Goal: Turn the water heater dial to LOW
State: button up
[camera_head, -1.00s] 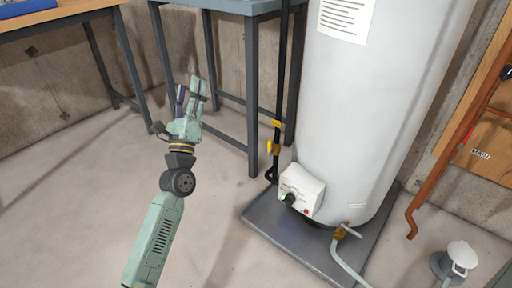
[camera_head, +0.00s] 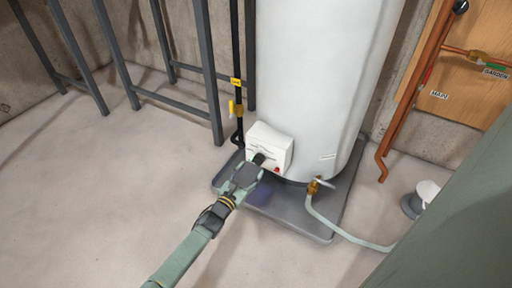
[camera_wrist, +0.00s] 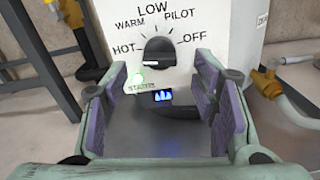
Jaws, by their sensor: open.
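The white water heater (camera_head: 318,80) stands upright with a white control box (camera_head: 277,141) low on its front. The wrist view shows the black dial knob (camera_wrist: 158,50) on the box face, ringed by the labels HOT, WARM, LOW, PILOT and OFF, with LOW at the top. I cannot tell surely which label the knob points at. My gripper (camera_head: 250,170) is at the front of the box. In the wrist view my gripper (camera_wrist: 162,78) is open, its purple-padded fingers to the left and right of and below the knob, with nothing between them held.
A lit green status light (camera_wrist: 137,83) and a blue flame window (camera_wrist: 162,97) sit below the dial. A red button (camera_head: 277,170) is on the box. A brass drain valve (camera_head: 314,186) with a hose is at right. Dark stand legs (camera_head: 210,80) are behind left; floor at left is clear.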

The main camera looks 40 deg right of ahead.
aim_at(255, 163)
jog(key=shift+b+x, duration=0.55)
jog(key=shift+x, duration=2.1)
jog(key=c, duration=1.1)
jog(key=shift+c, duration=0.2)
